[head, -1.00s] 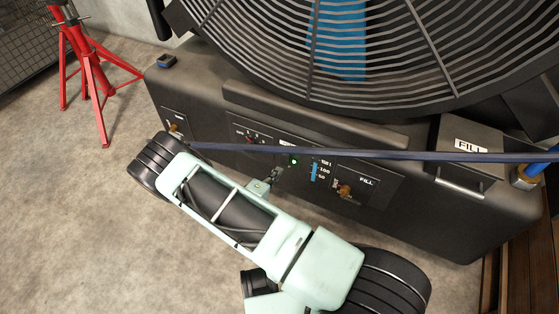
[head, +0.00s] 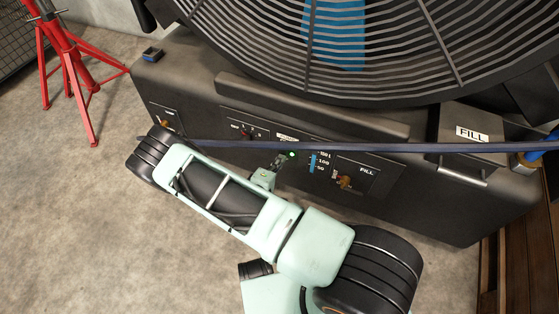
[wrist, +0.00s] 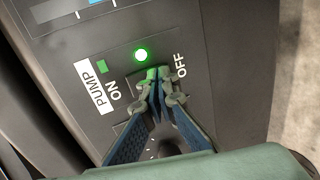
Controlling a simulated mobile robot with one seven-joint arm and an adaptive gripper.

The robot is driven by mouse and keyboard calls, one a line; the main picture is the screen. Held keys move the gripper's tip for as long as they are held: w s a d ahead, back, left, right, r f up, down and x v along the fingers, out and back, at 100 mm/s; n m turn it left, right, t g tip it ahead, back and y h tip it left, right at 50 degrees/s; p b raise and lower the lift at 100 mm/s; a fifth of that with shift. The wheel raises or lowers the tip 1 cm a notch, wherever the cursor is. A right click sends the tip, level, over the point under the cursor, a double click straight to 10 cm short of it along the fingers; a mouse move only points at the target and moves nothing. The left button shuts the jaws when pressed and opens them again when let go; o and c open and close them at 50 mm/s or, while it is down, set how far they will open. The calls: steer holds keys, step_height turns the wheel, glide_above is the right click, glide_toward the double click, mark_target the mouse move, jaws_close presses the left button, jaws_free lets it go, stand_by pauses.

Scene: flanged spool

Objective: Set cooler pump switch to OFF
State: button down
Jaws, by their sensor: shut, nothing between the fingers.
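The cooler's dark front panel carries a PUMP label (wrist: 91,87) with ON and OFF (wrist: 181,66) markings in the wrist view. A round green light (wrist: 141,55) glows above them, and it also shows in the head view (head: 292,154). My gripper (wrist: 159,84) is shut and empty, its fingertips between the ON and OFF words, close to or against the panel. The pump switch itself is hidden behind the fingers, so its position and any contact cannot be told. In the head view my gripper (head: 279,161) is just left of the green light.
A dark blue bar (head: 400,148) crosses in front of the cooler. An orange-brown valve (head: 344,181) by a FILL label is to the right, and another valve (head: 165,123) at the far left. A large fan guard (head: 380,50) rises above. A red stand (head: 72,60) is at left.

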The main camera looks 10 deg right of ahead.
steer(key=shift+w+d+f, duration=0.2)
steer(key=shift+w+f, duration=0.1)
steer(key=shift+r, duration=0.15)
steer(key=shift+r+p, duration=0.75)
steer(key=shift+p, duration=0.05)
